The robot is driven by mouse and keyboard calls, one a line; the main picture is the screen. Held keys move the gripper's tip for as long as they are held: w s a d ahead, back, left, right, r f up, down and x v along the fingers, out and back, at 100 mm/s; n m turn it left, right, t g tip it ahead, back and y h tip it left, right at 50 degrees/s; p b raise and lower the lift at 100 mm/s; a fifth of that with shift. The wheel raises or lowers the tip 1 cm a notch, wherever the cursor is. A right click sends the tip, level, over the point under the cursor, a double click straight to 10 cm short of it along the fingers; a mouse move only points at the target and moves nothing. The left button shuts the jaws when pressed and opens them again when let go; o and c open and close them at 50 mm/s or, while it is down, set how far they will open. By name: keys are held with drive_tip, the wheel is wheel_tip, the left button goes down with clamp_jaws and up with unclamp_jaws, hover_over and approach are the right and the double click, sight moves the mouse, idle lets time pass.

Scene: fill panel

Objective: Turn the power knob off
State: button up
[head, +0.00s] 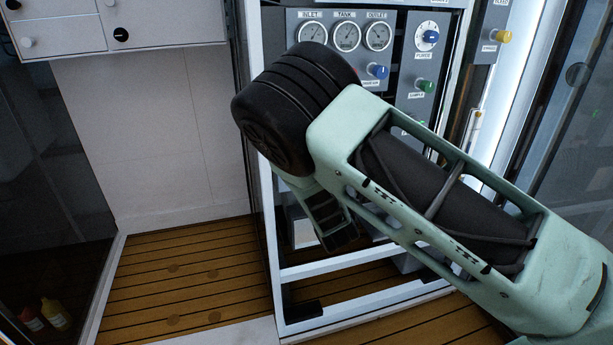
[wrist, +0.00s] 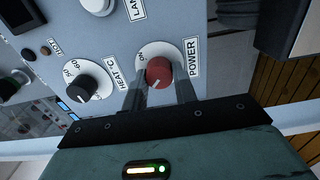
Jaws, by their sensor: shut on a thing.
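The red power knob (wrist: 159,71) sits on a white round dial on a grey panel, beside a label reading POWER, in the wrist view. A white pointer line on the knob points down and left in the picture. My gripper (wrist: 160,92) has one finger on each side of the knob and is shut on it. The fingers and the gripper body hide the lower part of the dial. In the head view my arm covers the gripper's end, and I cannot make out the power knob there.
A black heat knob (wrist: 83,81) is left of the power knob, with a white knob (wrist: 98,4) above. In the head view, gauges (head: 345,36) and a blue knob (head: 378,71) are behind my arm. White cabinets (head: 65,28) hang at upper left.

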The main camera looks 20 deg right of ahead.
idle(0.4)
drive_tip(key=o, duration=1)
drive_tip(key=s+p, duration=0.1)
drive_tip(key=s, duration=1.6)
drive_tip(key=shift+s, duration=0.25)
